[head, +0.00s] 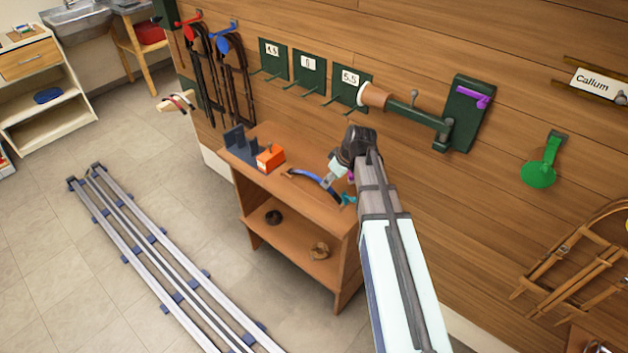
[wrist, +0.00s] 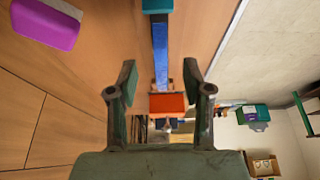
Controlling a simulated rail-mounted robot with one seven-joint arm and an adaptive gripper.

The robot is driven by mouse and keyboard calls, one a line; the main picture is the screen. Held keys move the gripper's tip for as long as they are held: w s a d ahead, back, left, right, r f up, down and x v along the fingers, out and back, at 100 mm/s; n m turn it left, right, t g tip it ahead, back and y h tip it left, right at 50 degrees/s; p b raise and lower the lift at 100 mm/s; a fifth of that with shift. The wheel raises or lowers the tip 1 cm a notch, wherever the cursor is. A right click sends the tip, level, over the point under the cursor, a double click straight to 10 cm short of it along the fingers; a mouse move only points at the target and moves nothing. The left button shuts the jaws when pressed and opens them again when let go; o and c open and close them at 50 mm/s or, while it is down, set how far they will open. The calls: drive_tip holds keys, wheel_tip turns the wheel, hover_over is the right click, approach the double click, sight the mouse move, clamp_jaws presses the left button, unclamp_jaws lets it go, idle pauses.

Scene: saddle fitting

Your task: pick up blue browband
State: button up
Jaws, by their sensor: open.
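The blue browband (head: 312,178) is a curved blue strap lying on the top of the wooden bench (head: 268,138). In the wrist view the browband (wrist: 160,48) runs lengthwise ahead of the gap between my fingers, with a teal piece (wrist: 157,5) at its top end. My gripper (head: 336,171) is over the right part of the bench, close to the browband. In the wrist view my gripper (wrist: 160,80) is open, one finger on each side of the strap's line, and nothing is held. I cannot tell its exact height above the strap.
An orange box (head: 270,157) and a dark upright holder (head: 238,142) stand left of the browband. A purple block (wrist: 45,24) lies at the wrist view's upper left. A green wall bracket (head: 425,118) projects behind my arm. Metal rails (head: 150,255) cross the floor.

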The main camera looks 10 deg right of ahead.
drive_tip(key=shift+p+x, duration=1.25)
drive_tip(key=shift+x, duration=1.65)
drive_tip(key=shift+s, duration=0.1)
clamp_jaws()
